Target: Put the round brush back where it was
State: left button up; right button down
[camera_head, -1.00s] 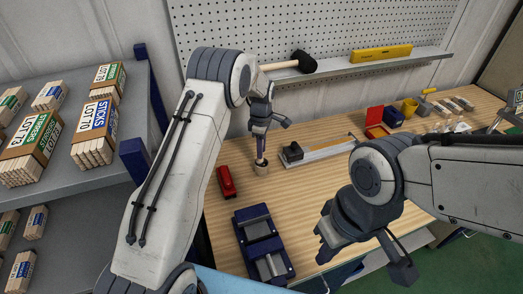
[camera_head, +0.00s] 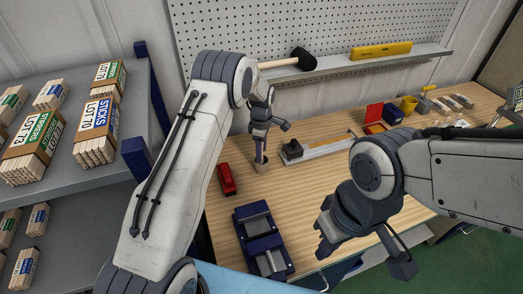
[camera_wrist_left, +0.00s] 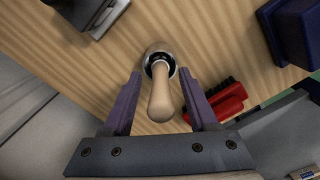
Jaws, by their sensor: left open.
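The round brush shows in the left wrist view as a pale wooden handle (camera_wrist_left: 161,100) pointing up toward the camera. Its lower end is at a round holder (camera_wrist_left: 154,50) with a dark inside; the bristles are hidden. In the head view the holder (camera_head: 261,166) stands on the bench near the back left. My left gripper (camera_head: 260,152) is above it, pointing down. In the left wrist view its two purple fingers are open, one on each side of the handle, with gaps showing. My right gripper (camera_head: 325,244) hangs over the bench's front edge; its fingers are not clear.
A red brush (camera_head: 226,180) lies close to the holder, with a blue vise-like fixture (camera_head: 262,240) in front. A metal rail with a black block (camera_head: 292,149) is to the right. A shelf with stick bundles (camera_head: 97,132) stands left.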

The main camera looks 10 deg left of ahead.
pick_arm(q)
jog(key=shift+r+b, duration=0.25)
jog(key=shift+b, duration=0.05)
jog(key=r+b, duration=0.3)
jog(key=r, duration=0.1)
jog(key=shift+w+r, duration=0.1)
jog(key=shift+w, duration=0.1)
notch_tip(320, 180, up, 5)
jog(key=shift+f+b, duration=0.2)
jog(key=shift+b, duration=0.2)
jog(key=shift+s+r, duration=0.1)
jog(key=shift+r, duration=0.55)
jog(key=s+d+r+m, duration=0.4)
jog(key=s+d+m, duration=0.2)
jog(key=s, duration=0.2)
jog(key=s+d+r+m, duration=0.3)
jog(key=s+d+m, duration=0.25)
jog(key=s, duration=0.25)
jog(key=s+f+m+h, duration=0.1)
jog(key=s+m, duration=1.2)
jog(key=s, duration=1)
jog(key=shift+s+f, duration=0.3)
jog(key=shift+f, duration=0.05)
